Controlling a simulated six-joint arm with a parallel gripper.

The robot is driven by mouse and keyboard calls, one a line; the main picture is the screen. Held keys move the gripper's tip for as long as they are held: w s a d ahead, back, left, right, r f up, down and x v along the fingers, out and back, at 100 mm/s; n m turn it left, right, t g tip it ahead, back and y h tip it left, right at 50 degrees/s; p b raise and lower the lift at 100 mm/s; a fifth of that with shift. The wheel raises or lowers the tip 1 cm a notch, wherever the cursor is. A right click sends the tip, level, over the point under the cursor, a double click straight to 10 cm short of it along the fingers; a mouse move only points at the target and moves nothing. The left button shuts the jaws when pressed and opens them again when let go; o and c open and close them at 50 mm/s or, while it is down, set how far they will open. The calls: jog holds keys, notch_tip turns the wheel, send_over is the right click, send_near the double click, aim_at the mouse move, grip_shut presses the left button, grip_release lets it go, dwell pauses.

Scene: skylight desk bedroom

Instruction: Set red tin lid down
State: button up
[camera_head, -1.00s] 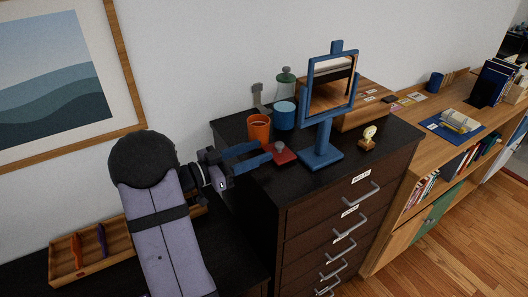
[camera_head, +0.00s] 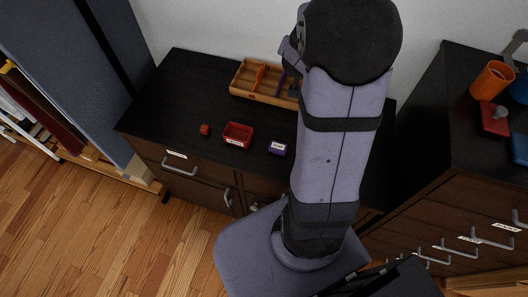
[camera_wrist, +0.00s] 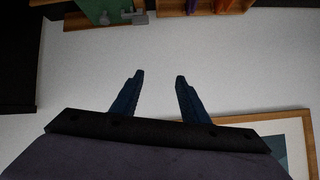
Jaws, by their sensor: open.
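The red tin lid (camera_head: 494,121), a flat red square with a grey knob, lies on the dark chest top at the right of the head view, beside an orange cup (camera_head: 492,80). An open red tin (camera_head: 238,136) with a white label stands on the lower dark cabinet (camera_head: 185,92). My gripper (camera_wrist: 160,75) is open in the wrist view, with nothing between its two blue fingers and a pale wall beyond. In the head view my arm hides most of it. It is well left of the lid.
A wooden tray with dividers (camera_head: 252,92) stands at the cabinet's back, partly hidden by my arm. The cabinet's left top is clear. A picture frame (camera_wrist: 262,117) hangs on the wall.

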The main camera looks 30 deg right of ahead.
jog(key=s+a+f+n+g+y, duration=0.1)
jog(key=s+a+f+n+y, duration=0.1)
jog(key=a, duration=0.5)
jog(key=s+a+f+n+y, duration=0.1)
jog(key=a+f+n+y, duration=0.15)
jog(key=a, duration=0.45)
jog(key=s+a+f+n+g+y, duration=0.1)
jog(key=s+a+n+y, duration=0.15)
jog(key=a, duration=0.45)
jog(key=s+a+f+n+g, duration=0.1)
jog(key=s+a+n+g, duration=0.1)
jog(key=s, duration=0.5)
jog(key=s+a+f+n+g, duration=0.1)
jog(key=s+a+n+g, duration=0.1)
jog(key=s, duration=0.5)
jog(key=shift+s+a+f+g+y, duration=0.2)
jog(key=shift+s+a+g+y, duration=0.2)
jog(key=shift+a+g, duration=0.7)
jog(key=shift+o, duration=0.3)
jog(key=shift+s+a, duration=0.1)
jog(key=shift+s, duration=0.3)
